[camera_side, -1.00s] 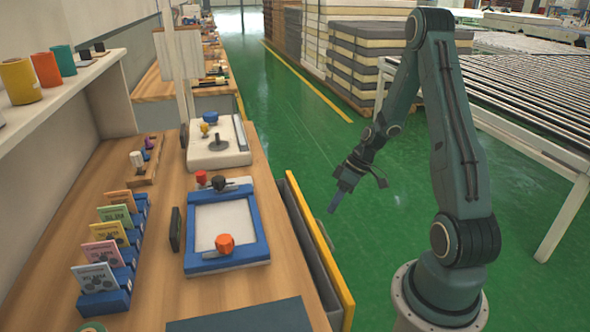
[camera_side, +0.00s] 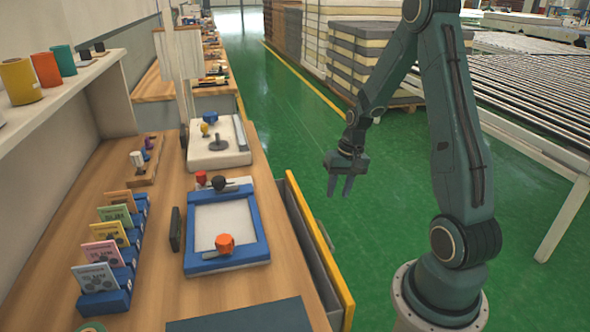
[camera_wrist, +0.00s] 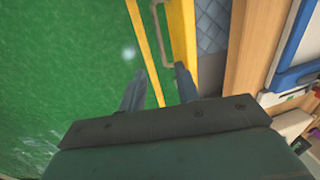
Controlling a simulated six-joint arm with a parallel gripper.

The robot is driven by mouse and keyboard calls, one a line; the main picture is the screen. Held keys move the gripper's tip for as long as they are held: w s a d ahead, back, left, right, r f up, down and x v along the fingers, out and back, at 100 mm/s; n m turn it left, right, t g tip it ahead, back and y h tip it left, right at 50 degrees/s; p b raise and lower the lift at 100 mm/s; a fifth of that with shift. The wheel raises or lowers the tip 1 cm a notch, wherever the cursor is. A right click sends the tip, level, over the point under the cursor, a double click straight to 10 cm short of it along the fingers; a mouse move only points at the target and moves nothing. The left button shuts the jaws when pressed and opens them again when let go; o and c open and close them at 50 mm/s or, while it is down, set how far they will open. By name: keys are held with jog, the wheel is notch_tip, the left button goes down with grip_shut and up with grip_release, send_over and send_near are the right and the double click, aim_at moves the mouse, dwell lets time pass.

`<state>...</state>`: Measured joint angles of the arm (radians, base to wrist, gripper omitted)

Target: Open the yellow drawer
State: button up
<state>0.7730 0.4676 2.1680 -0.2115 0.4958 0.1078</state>
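The yellow drawer (camera_side: 318,250) is at the right edge of the wooden workbench, partly pulled out. A grey inner space shows between its yellow front and the bench. Its front also shows in the wrist view (camera_wrist: 182,45), with quilted grey-blue material behind it. A thin grey bar handle (camera_wrist: 158,45) stands on the outer face of the front. My gripper (camera_side: 340,190) is open and empty, beyond and to the right of the drawer's far end in the side view. In the wrist view the handle lies ahead of the gap between my fingers (camera_wrist: 159,70), apparently not touched.
On the bench (camera_side: 160,225) are a blue-framed tray (camera_side: 262,240), a white device (camera_side: 205,158) and a blue card rack (camera_side: 120,282). Stacked mattresses (camera_side: 350,65) and a roller table (camera_side: 540,105) stand beyond. The green floor beside the drawer is clear.

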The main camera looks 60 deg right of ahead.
jog(key=shift+f, duration=0.1)
jog(key=shift+w+a+f, duration=0.3)
jog(key=shift+f, duration=1.95)
jog(key=shift+w+a+f, duration=0.3)
jog(key=shift+f, duration=1.9)
jog(key=shift+w+a+f, duration=0.3)
jog(key=shift+f, duration=1.95)
grip_shut()
